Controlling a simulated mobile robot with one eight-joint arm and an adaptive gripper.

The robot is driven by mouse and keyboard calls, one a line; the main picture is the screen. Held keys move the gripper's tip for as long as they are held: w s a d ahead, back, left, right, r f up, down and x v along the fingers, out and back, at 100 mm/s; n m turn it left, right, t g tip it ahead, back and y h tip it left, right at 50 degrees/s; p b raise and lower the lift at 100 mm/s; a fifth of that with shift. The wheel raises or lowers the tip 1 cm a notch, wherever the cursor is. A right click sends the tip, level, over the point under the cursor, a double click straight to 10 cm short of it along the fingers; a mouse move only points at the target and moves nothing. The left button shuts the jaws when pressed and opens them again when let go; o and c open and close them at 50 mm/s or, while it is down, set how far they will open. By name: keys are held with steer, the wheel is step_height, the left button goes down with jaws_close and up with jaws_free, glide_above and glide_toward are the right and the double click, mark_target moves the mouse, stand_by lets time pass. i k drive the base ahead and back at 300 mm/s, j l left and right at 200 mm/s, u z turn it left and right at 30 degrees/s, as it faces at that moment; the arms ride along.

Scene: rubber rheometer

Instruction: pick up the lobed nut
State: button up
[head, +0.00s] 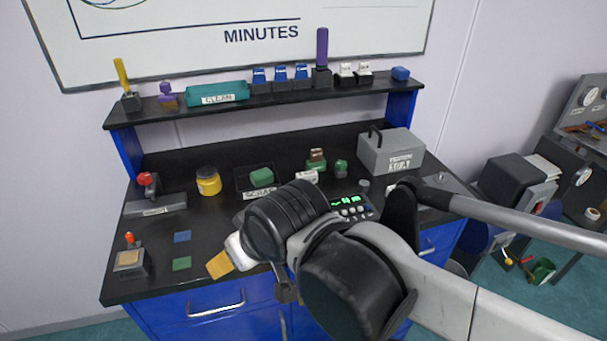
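I cannot make out the lobed nut for certain in the head view. A small green piece (341,168) with an uneven outline stands on the back of the black bench, left of the grey box; it is too small to tell if it is the nut. My arm crosses the front right of the bench, and its dark joints hide part of the bench top. A small dark part at the arm's end, probably my gripper (286,291), shows at the bench's front edge. Its fingers are not clear, and I see nothing held in it.
The black bench (135,285) carries a yellow jar (208,181), a grey box (391,152), a red-knobbed device (150,195), a lit green display (347,203) and blue and green squares (182,237). A shelf (140,115) stands behind. A tan-ended piece (219,265) lies beside my arm.

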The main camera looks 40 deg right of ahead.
mark_target(363, 185)
steer(key=z, duration=2.25)
